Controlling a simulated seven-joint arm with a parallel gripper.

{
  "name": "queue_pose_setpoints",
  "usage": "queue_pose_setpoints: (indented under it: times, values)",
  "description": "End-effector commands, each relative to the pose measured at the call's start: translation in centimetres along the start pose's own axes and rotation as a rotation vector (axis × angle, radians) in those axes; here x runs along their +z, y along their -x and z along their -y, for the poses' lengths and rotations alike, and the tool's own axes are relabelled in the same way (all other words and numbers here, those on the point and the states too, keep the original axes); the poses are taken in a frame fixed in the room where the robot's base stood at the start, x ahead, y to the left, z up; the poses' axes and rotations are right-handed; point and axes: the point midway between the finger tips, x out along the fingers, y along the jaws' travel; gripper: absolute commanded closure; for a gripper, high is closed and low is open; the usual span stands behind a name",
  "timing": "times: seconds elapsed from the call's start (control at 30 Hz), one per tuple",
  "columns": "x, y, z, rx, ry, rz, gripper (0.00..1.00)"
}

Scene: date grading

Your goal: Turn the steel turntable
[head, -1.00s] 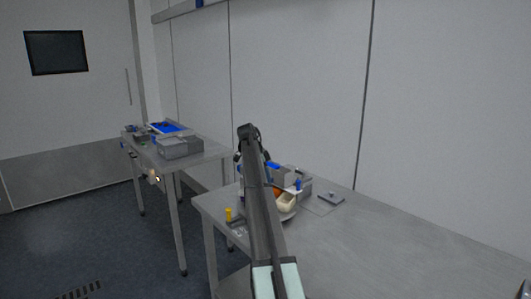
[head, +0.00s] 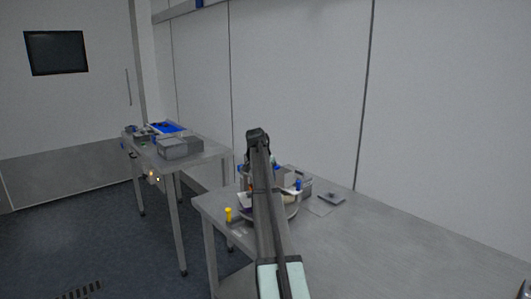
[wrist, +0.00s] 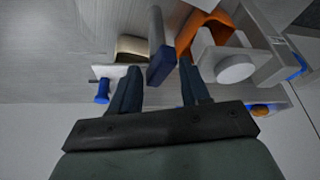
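The steel turntable (head: 291,213) is on the right-hand table, its round rim partly showing beside my arm; much of it is hidden. In the wrist view, my gripper (wrist: 160,82) has its two dark fingers apart. A grey post with a blue end (wrist: 161,66) appears between and just beyond the fingertips; I cannot tell whether they touch it. A cream bin (wrist: 132,46) lies beyond the left finger and an orange bin (wrist: 203,24) beyond the right one. In the head view my arm hides my gripper.
A yellow-topped peg (head: 228,214) stands near the table's left edge. A small grey plate with a knob (head: 333,198) lies to the right. The table's front right (head: 400,255) is clear. A second table (head: 205,152) at left holds grey boxes and a blue tray.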

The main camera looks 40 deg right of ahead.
Motion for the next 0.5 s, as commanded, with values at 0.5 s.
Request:
queue_pose_setpoints:
  times: [0.5]
  values:
    - [-0.07,0.01,-0.3,-0.167,0.399,-0.001,0.55]
